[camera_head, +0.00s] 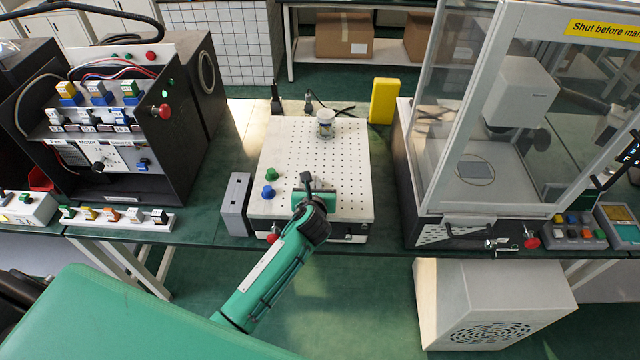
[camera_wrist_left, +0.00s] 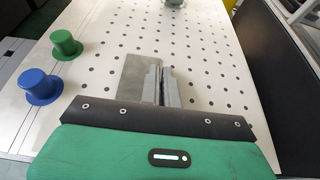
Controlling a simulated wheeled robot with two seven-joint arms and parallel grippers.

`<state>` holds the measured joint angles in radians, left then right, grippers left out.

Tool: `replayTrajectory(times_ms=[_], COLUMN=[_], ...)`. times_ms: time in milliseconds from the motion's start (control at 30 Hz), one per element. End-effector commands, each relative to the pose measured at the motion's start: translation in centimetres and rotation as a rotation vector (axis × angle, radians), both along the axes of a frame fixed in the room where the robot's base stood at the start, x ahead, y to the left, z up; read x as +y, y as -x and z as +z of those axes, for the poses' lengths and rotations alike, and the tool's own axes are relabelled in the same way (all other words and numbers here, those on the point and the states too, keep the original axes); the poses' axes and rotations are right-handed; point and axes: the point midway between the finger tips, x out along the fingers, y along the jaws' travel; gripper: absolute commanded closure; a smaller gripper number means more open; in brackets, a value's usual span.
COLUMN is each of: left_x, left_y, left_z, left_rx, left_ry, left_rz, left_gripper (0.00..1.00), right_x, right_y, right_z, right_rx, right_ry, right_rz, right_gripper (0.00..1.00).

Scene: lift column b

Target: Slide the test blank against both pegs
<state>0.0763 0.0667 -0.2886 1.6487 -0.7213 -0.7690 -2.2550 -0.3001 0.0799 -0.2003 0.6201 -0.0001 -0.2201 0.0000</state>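A green peg (camera_head: 273,174) and a blue peg (camera_head: 268,191) stand on the left side of a white perforated board (camera_head: 345,160). Both show in the left wrist view, the green peg (camera_wrist_left: 66,45) beyond the blue peg (camera_wrist_left: 38,87). The test blank appears as a flat grey metal plate (camera_wrist_left: 138,76) on the board, to the right of both pegs and apart from them. My left gripper (camera_head: 307,180) is low over the board. Its fingers (camera_wrist_left: 163,86) are together, just right of the blank; I cannot tell whether they touch it. The blank's near edge is hidden. My right gripper is out of view.
A jar (camera_head: 325,124) stands at the board's back. A grey block (camera_head: 236,205) is at its left, a yellow block (camera_head: 383,101) behind right. A glass-walled cabinet (camera_head: 480,150) stands right, a black wired rack (camera_head: 115,130) left. The board's right half is clear.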

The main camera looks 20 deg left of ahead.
Motion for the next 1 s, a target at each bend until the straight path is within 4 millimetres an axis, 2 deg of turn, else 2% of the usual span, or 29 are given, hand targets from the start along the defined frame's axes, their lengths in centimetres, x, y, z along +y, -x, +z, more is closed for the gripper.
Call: replayTrajectory(times_ms=[1000], left_x=[4.0], left_y=[1.2], left_z=[0.1], left_rx=[0.001], left_ry=[-0.001], left_rz=[0.001], left_gripper=[1.0], right_x=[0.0], right_y=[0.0], right_z=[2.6], right_rx=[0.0], right_ry=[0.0], right_rz=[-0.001], right_gripper=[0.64])
